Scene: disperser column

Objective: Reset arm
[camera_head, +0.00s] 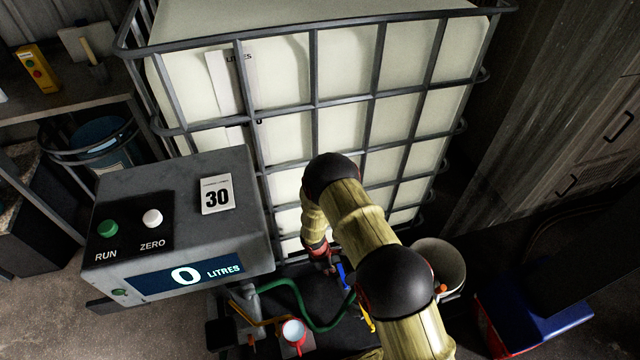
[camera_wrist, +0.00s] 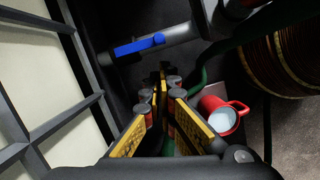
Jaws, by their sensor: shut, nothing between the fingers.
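My arm (camera_head: 345,205) reaches out from the bottom of the head view, bends at a black joint and points down in front of the caged white tank (camera_head: 345,80). My gripper (camera_wrist: 163,78) has its yellow-and-black fingers together in the wrist view, with nothing between them. In the head view it is small and partly hidden below the arm. A blue valve lever (camera_wrist: 138,45) on a grey pipe (camera_wrist: 180,37) lies beyond the fingertips, apart from them as far as I can tell. The lever also shows in the head view (camera_head: 342,274).
A grey control box (camera_head: 180,235) reads 0 litres and carries a card marked 30, with green RUN and white ZERO buttons. A red mug (camera_wrist: 220,115) stands beside a green hose (camera_head: 305,310). A pale bucket (camera_head: 438,262) and blue-and-red bin (camera_head: 525,315) are at right.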

